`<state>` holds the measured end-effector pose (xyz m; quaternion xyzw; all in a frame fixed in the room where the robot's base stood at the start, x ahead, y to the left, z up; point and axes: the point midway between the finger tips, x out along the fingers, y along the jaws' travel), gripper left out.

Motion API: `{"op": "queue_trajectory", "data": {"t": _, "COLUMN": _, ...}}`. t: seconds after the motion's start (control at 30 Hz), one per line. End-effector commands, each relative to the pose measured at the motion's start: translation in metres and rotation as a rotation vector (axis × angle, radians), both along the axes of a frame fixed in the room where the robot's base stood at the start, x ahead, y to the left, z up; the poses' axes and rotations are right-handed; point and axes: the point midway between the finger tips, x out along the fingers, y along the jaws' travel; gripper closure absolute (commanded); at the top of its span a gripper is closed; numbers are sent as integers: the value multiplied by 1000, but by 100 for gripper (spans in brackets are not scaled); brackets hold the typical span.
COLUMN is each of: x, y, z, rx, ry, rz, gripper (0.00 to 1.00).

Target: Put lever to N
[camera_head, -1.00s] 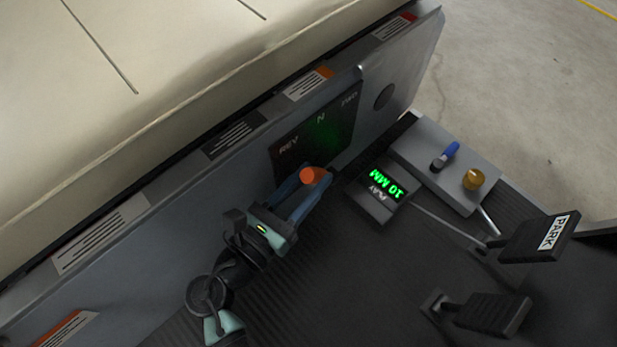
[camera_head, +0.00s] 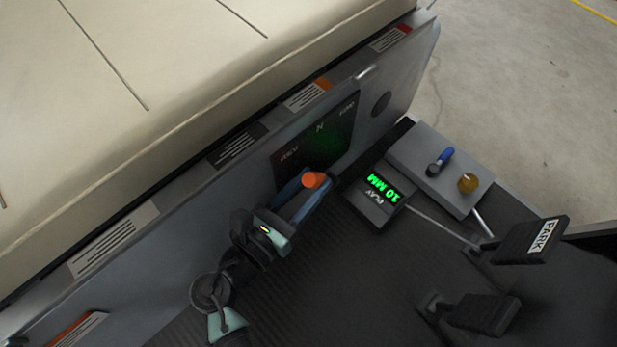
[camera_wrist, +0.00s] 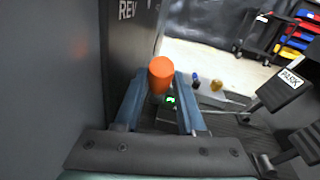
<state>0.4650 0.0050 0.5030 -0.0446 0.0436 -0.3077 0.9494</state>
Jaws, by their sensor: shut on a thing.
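The lever's orange knob (camera_head: 314,180) stands out in front of a dark panel (camera_head: 335,145) marked REV, N and FWD on the grey seat base. My gripper (camera_head: 308,190) is shut on the lever at this knob, with its two blue fingers on either side. In the wrist view the orange knob (camera_wrist: 161,74) shows between the finger ends, and the REV mark is above left. The lever's stem is mostly hidden by the knob and fingers. The knob appears below the REV and N marks in the head view; its exact setting cannot be told.
Pedals, one marked PARK (camera_head: 530,240), stand at lower right. The cream seat (camera_head: 150,90) overhangs the panel.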

Motion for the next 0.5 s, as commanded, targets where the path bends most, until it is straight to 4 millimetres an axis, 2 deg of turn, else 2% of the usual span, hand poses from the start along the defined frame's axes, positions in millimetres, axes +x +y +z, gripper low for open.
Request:
{"op": "queue_trajectory", "data": {"t": 0.07, "x": 0, "y": -1, "z": 10, "rx": 22, "ry": 26, "rz": -1, "gripper": 100}}
{"op": "queue_trajectory", "data": {"t": 0.5, "x": 10, "y": -12, "z": 23, "rx": 174, "ry": 178, "rz": -3, "gripper": 100}}
